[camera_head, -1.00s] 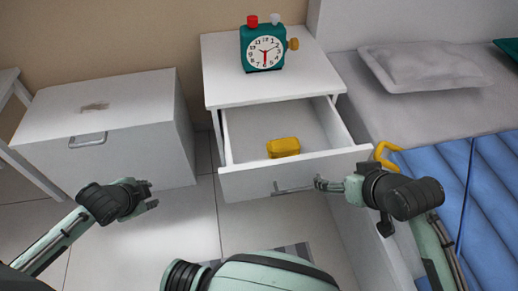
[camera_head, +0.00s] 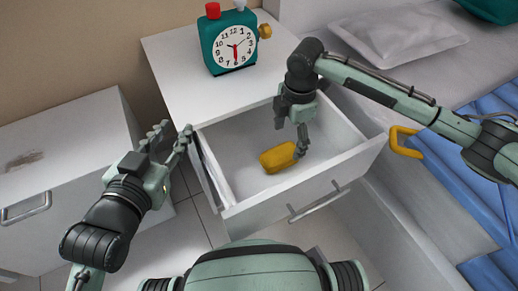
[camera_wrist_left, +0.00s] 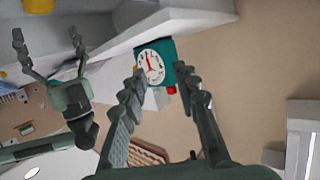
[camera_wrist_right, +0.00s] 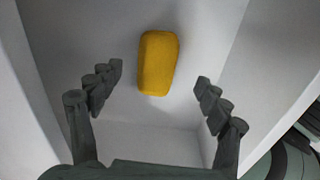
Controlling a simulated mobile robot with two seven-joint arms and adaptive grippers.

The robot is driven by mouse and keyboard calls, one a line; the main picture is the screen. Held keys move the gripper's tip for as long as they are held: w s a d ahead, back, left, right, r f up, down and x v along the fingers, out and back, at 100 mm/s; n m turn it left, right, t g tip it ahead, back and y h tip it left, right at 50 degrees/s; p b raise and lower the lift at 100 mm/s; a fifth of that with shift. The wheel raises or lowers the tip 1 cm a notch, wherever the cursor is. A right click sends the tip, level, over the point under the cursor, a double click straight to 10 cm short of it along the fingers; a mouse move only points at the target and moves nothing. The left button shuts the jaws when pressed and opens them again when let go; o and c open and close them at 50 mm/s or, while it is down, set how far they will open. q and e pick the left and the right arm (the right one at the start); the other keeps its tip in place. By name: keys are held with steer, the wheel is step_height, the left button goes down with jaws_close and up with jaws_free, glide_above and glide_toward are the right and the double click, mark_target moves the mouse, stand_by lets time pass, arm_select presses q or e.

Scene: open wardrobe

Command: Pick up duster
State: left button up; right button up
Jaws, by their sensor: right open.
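The duster, a yellow block with rounded corners (camera_head: 278,157), lies on the floor of the open white drawer (camera_head: 325,168). My right gripper (camera_head: 301,143) points down into the drawer beside the duster's right end. In the right wrist view the open fingers (camera_wrist_right: 160,75) stand on either side of the duster (camera_wrist_right: 158,62), with gaps on both sides; no contact shows. My left gripper (camera_head: 174,131) is open and empty, by the drawer's left side. The left wrist view shows its spread fingers (camera_wrist_left: 161,74) and my right gripper (camera_wrist_left: 48,58).
A green alarm clock (camera_head: 228,42) stands on the nightstand top (camera_head: 185,70) behind the drawer. A white chest (camera_head: 60,150) is at left. A yellow handle (camera_head: 405,142) and a bed with a pillow (camera_head: 400,45) are at right.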

mark_target(287, 150)
steer(key=shift+w+d+f+n, duration=0.1)
steer(key=shift+d+f+n, duration=0.1)
steer(key=shift+f, duration=0.3)
steer(key=shift+w+d+f+n, duration=0.1)
steer(key=shift+f+n, duration=0.1)
steer(key=shift+f, duration=0.25)
steer(key=shift+f+b, duration=0.3)
steer(key=shift+f, duration=0.1)
steer(key=f, duration=0.1)
steer(key=f+b, duration=0.1)
steer(key=f, duration=0.2)
steer(key=shift+w+a+f, duration=0.2)
steer(key=shift+w+f, duration=0.05)
steer(key=shift+f, duration=0.25)
steer(key=c, duration=1.2)
arm_select(q)
steer(key=d+r+t+h, duration=0.3)
steer(key=d+r+t, duration=0.1)
steer(key=r, duration=0.7)
steer(key=shift+s+d+r+t, duration=0.15)
steer(key=shift+s+r+t, duration=0.2)
steer(key=shift+t, duration=0.45)
arm_select(e)
steer(key=shift+c, duration=0.2)
